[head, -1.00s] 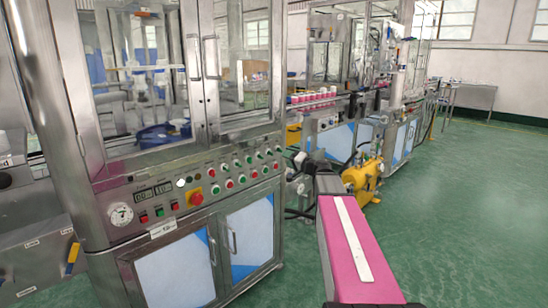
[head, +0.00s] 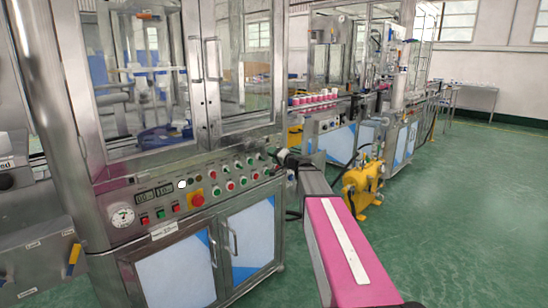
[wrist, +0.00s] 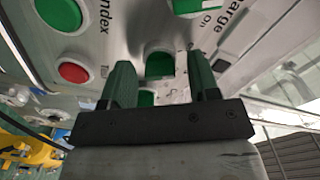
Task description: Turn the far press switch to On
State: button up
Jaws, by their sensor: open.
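The control panel (head: 225,178) on the near steel machine carries rows of red and green buttons. My gripper (head: 275,153) is at the panel's far right end, small and partly hidden by its own arm in the head view. In the wrist view my gripper (wrist: 160,62) is open, with two dark green fingers apart and pointing at the panel. A green button (wrist: 160,66) shows between the fingertips; I cannot tell whether they touch the panel. Printed words "Index", "Charge" and "On" show nearby. I cannot clearly make out which control is the far press switch.
A red button (wrist: 73,72) and a green button (wrist: 60,14) lie left of the fingers in the wrist view. A red emergency knob (head: 196,198) is on the nearer panel. A yellow machine (head: 362,186) stands right of the panel. The green floor (head: 470,210) is clear at right.

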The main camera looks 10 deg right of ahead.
jog(key=c, duration=0.9)
jog(key=shift+m, duration=0.4)
jog(key=m, duration=1.1)
jog(key=o, duration=0.9)
